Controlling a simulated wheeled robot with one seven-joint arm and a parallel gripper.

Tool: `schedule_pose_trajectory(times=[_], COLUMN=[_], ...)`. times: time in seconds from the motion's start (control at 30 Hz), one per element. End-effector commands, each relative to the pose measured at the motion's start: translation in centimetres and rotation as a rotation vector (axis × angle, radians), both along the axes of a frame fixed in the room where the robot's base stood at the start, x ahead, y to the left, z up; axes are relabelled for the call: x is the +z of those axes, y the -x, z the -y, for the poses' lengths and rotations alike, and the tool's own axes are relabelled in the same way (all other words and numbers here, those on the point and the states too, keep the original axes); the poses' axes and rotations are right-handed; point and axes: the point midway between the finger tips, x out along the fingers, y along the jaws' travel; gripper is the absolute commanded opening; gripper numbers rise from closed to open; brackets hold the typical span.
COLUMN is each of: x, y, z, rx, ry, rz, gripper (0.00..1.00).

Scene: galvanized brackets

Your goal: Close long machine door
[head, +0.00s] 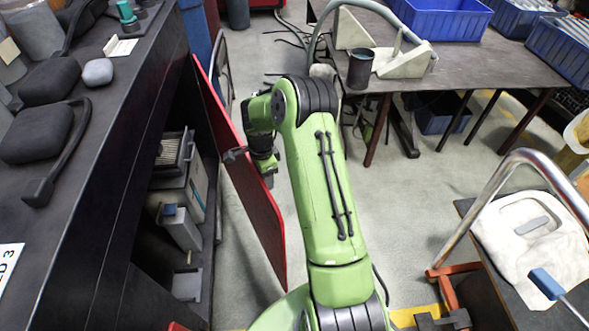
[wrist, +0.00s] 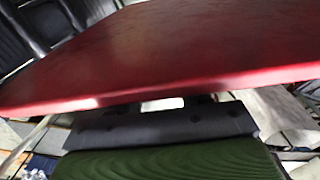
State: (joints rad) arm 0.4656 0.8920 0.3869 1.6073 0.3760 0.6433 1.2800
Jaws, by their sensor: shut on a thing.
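The long red machine door (head: 258,220) stands open, angled out from the dark machine cabinet (head: 75,225) on the left, whose inside shows. My gripper (head: 234,155) is at the door's upper edge, about midway along it, and is shut on the door. In the wrist view the red door (wrist: 180,50) spans the frame just beyond the grey gripper body (wrist: 165,125). The fingertips are mostly hidden there, so the exact grip on the edge is unclear.
Grey boxes (head: 182,225) sit inside the cabinet opening. A table (head: 480,65) with blue bins stands at the back right. A cart with a metal handle (head: 500,185) is at the right. Bare floor lies between the door and these.

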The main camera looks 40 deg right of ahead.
Motion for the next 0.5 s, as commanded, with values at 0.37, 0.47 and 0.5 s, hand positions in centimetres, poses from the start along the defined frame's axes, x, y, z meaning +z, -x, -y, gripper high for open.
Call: schedule_pose_trajectory(times=[0.37,0.47,0.5], x=[0.0,0.0,0.0], y=[-2.8,-3.6,-3.8], z=[-13.6,-15.8,-16.6], rx=[-0.168,-0.201,-0.212], ry=[-0.002,-0.001,-0.001], rz=[0.000,-0.001,-0.001], gripper=[0.00,0.00,0.00])
